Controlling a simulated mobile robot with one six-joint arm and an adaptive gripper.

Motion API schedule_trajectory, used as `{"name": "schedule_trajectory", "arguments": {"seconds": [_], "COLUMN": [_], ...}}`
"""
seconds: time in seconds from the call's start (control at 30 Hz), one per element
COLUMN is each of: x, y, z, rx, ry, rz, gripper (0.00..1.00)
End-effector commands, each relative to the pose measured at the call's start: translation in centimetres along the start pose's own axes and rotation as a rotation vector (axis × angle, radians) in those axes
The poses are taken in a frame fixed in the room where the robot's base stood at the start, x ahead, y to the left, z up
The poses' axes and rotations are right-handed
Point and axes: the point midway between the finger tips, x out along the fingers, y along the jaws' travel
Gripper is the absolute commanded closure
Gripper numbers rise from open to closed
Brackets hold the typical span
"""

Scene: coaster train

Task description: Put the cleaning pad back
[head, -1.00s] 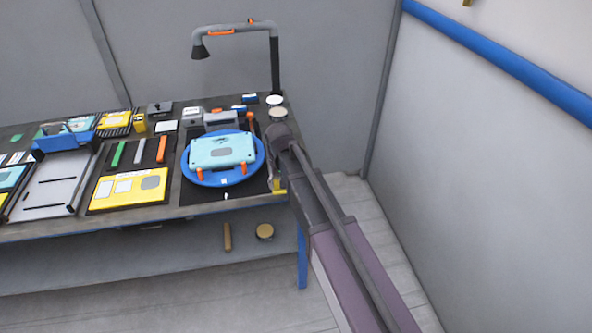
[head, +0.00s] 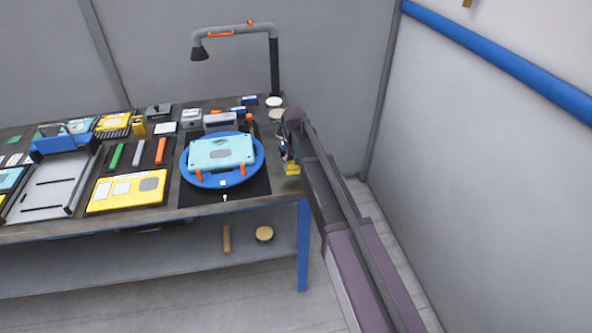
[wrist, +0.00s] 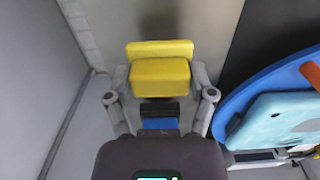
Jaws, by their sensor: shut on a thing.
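A yellow block (wrist: 160,78), which looks like the cleaning pad, sits between the two fingers of my gripper (wrist: 160,72) in the wrist view. My gripper is shut on it. A second yellow piece (wrist: 159,49) shows just beyond the block; I cannot tell whether they are joined. In the head view, my gripper (head: 288,157) is at the right end of the workbench, with yellow (head: 292,169) showing below it. My arm hides part of this area. I cannot tell whether the pad touches the bench.
A blue round stand (head: 222,184) with a light-blue case (head: 221,152) lies close left of my gripper, on a black mat (head: 250,190). Round tins (head: 277,115) and a lamp post (head: 274,70) stand behind. The wall is to the right.

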Motion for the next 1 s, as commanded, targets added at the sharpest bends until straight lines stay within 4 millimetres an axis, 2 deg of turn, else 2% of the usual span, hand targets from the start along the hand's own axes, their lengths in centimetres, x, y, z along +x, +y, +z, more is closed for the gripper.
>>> {"name": "schedule_trajectory", "arguments": {"seconds": [0.17,0.3,0.7,1.0], "x": [0.0,0.2,3.5,3.6], "y": [0.1,0.7,0.6,0.6], "z": [-0.2,-1.3,-1.1,-1.1], "rx": [0.000,0.000,-0.001,-0.001], "ry": [0.000,0.000,0.000,0.000], "rz": [0.000,0.000,0.000,0.000], "gripper": [0.74,0.74,0.74,0.74]}}
